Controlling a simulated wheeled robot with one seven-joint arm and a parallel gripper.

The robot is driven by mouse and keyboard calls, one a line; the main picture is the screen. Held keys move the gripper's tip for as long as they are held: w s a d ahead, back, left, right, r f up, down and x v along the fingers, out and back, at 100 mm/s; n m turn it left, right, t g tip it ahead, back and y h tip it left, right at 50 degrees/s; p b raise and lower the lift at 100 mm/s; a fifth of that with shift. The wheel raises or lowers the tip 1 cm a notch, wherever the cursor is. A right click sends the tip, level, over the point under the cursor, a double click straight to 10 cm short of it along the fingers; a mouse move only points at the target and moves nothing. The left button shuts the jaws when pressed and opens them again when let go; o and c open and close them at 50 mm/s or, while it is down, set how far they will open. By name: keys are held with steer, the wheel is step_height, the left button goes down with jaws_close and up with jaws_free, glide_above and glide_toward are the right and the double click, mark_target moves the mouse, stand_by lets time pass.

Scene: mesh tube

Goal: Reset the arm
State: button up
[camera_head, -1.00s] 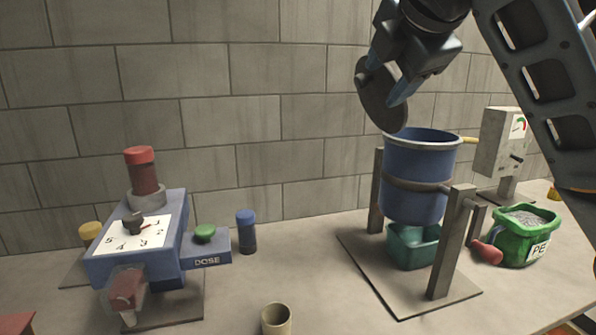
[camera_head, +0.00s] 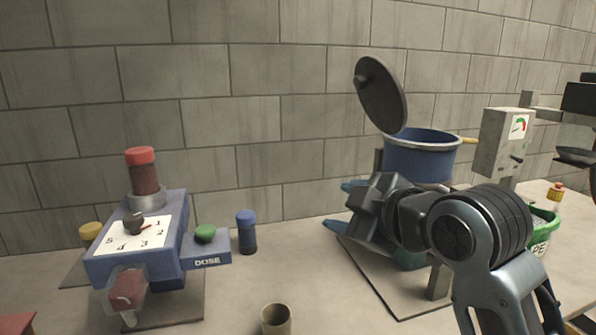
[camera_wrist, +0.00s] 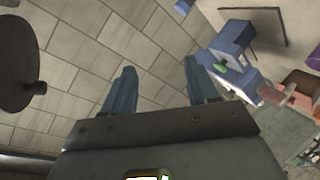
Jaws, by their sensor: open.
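My gripper (camera_head: 340,206) is in front of the blue pot's stand in the head view, with its blue fingers pointing left. In the wrist view my gripper (camera_wrist: 158,88) shows two blue fingers spread apart with nothing between them. My arm crosses the right of the head view and hides the lower part of the blue pot (camera_head: 420,160) and much of its stand. The pot's grey lid (camera_head: 381,95) stands tilted open above its left rim. The lid also shows at the left of the wrist view (camera_wrist: 15,65).
A blue dosing machine (camera_head: 135,245) with a dial and green button stands at left, a blue-capped bottle (camera_head: 246,232) beside it. A beige cup (camera_head: 276,319) is at the front. The middle counter is clear.

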steer(key=s+d+f+m+t+h, duration=0.1)
steer(key=s+d+f+m+h, duration=0.15)
steer(key=s+f+m, duration=0.6)
steer(key=s+d+f+m+t+h, duration=0.1)
steer(key=s+d+f+m, duration=0.2)
steer(key=s+f, duration=0.95)
steer(key=s+d+r+m+h, duration=0.1)
steer(key=s+d, duration=0.1)
steer(key=s, duration=0.6)
steer(key=s+d+m+h, duration=0.1)
steer(key=s+d, duration=0.2)
steer(key=s, duration=0.6)
steer(key=s+d+r+m+h, duration=0.1)
steer(key=s+d, duration=0.2)
steer(key=s, duration=0.5)
steer(key=shift+s+d+r+m, duration=0.25)
steer(key=shift+s+r+m, duration=0.1)
